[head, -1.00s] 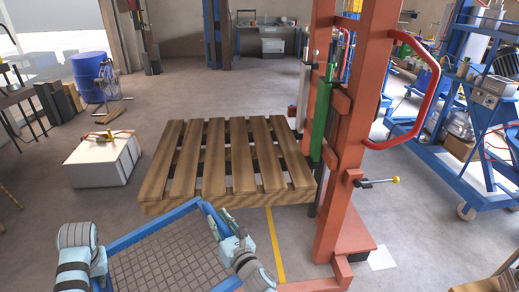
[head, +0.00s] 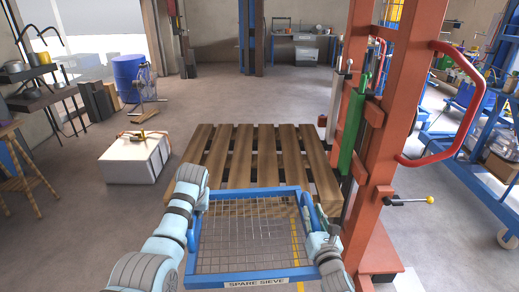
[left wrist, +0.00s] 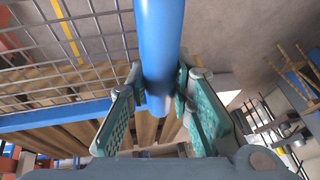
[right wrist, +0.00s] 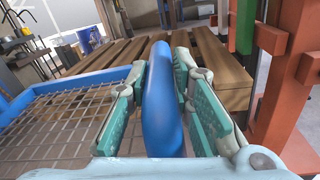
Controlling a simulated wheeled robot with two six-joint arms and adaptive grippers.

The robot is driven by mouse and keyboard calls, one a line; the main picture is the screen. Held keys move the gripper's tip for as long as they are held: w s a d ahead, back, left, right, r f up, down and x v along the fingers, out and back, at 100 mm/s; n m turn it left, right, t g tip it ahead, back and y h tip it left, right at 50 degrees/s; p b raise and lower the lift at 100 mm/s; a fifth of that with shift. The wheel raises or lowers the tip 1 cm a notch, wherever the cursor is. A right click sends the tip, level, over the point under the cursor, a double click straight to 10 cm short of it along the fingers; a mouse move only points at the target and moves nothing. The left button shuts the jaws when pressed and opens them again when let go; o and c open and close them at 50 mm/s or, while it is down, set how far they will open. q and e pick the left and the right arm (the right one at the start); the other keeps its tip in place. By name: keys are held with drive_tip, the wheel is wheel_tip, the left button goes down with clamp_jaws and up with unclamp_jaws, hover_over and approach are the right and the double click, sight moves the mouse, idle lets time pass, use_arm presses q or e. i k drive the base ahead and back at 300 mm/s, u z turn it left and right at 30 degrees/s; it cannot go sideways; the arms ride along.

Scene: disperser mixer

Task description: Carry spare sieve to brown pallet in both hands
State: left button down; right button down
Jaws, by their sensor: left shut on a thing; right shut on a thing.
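The spare sieve (head: 250,279) is a blue rectangular frame with wire mesh and a label reading SPARE SIEVE. It is held roughly level in front of the brown pallet (head: 262,155), its far edge overlapping the pallet's near edge in the head view. My right gripper (head: 318,236) is shut on the sieve's right blue handle, which shows between the fingers in the right wrist view (right wrist: 162,100). My left gripper (left wrist: 160,100) is shut on the left blue handle (left wrist: 158,45); in the head view my left arm hides its fingers.
A red-orange lift column (head: 385,150) with a red handle (head: 470,110) stands close right of the pallet and my right gripper. A white box (head: 135,160) sits left of the pallet. A blue drum (head: 130,78) and a blue cart (head: 480,180) stand farther off.

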sight(255, 167)
drive_tip(key=i, duration=1.45)
